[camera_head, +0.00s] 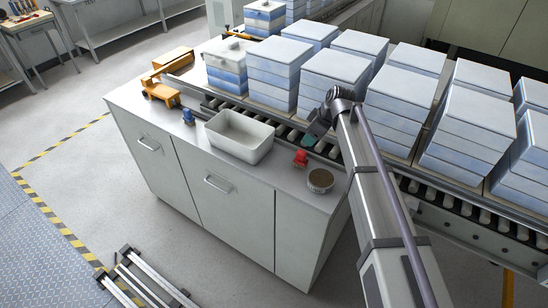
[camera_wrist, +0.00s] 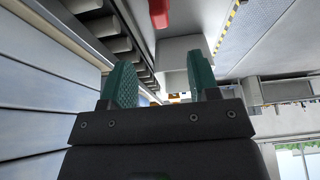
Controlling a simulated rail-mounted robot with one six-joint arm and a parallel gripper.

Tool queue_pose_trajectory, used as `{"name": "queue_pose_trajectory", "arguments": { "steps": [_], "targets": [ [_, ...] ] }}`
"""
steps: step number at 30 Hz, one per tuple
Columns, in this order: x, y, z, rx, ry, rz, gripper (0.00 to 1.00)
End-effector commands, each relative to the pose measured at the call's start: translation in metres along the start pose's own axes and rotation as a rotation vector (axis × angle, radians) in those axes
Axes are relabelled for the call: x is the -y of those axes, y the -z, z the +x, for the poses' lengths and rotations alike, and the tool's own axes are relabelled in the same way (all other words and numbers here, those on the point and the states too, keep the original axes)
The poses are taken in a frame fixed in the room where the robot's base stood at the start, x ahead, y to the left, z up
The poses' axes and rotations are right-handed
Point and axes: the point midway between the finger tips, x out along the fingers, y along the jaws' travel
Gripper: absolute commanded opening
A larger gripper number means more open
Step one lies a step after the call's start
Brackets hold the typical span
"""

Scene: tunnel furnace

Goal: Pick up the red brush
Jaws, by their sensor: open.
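The red brush (camera_head: 301,158) stands on the light cabinet top (camera_head: 205,160), between the white bin and a round tin. My gripper (camera_head: 310,140) is just behind it, near the roller conveyor's edge, with a green finger showing. In the wrist view my gripper (camera_wrist: 160,72) has its two green fingers spread apart, with nothing between them. A red object (camera_wrist: 158,12), which looks like the red brush, shows at the top edge there, beyond the fingertips and partly cut off. The brush is apart from the fingers.
A white bin (camera_head: 239,137), a blue brush (camera_head: 188,117), an orange tool (camera_head: 161,94) and a round tin with a brown top (camera_head: 321,180) share the cabinet top. Tall stacks of white and blue boxes (camera_head: 335,66) line the conveyor (camera_head: 480,215) close to my arm.

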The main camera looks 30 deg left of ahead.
Motion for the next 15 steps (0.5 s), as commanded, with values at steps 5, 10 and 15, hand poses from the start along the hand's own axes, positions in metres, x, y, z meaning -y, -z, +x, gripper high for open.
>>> {"name": "queue_pose_trajectory", "arguments": {
  "steps": [5,10,15],
  "targets": [
    [0.0,-0.003,0.022,0.001,0.0,0.001,0.55],
    [0.0,-0.004,0.057,0.001,0.0,0.002,0.55],
    [0.0,-0.001,0.058,0.001,0.0,0.004,0.55]
  ]
}}
